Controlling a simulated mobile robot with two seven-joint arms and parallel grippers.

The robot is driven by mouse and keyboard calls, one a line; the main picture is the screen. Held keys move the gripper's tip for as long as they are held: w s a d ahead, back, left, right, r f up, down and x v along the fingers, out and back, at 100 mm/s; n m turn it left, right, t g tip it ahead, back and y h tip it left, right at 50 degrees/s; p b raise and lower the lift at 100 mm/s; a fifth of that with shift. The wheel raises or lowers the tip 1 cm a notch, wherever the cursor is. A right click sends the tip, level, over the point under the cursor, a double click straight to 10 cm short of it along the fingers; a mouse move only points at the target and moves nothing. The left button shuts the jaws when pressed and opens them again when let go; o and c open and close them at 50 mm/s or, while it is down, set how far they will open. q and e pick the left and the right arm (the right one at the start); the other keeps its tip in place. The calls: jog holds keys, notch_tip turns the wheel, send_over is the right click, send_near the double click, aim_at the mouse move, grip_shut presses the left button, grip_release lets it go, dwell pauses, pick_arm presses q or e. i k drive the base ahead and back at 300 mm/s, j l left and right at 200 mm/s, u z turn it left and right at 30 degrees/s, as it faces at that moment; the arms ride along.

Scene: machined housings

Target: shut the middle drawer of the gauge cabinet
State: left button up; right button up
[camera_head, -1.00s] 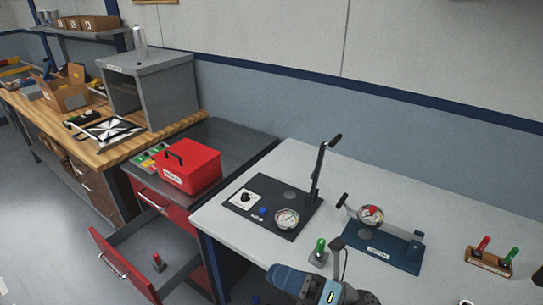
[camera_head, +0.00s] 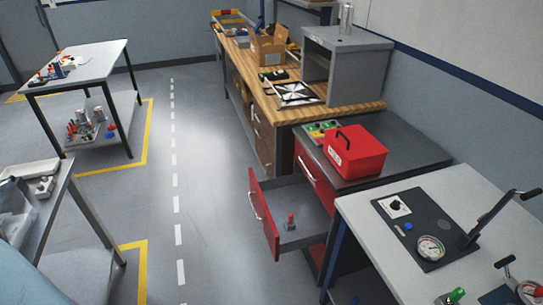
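The gauge cabinet (camera_head: 398,148) is a dark-topped cabinet with red drawer fronts, between the wooden bench and the grey worktable. One drawer (camera_head: 263,217) below the top one is pulled far out to the left; its red front carries a silver handle. Lower drawers are mostly hidden by the open one and the worktable. Neither of my grippers is in view.
A red box (camera_head: 355,156) sits on the cabinet top. The grey worktable (camera_head: 375,245) with gauge fixtures stands close on the right. The wooden bench (camera_head: 285,113) adjoins behind. Open floor (camera_head: 205,220) lies left of the drawer; a metal cart (camera_head: 75,215) stands at lower left.

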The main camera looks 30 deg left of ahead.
aim_at(274, 199)
jog(key=u, duration=1.15)
jog(key=i+j+z, duration=0.1)
jog(key=i+z, duration=0.25)
jog(key=i+j+z, duration=0.15)
jog(key=z, duration=0.25)
jog(key=i+j+z, duration=0.35)
jog(key=k+l, duration=0.05)
jog(key=k, duration=0.05)
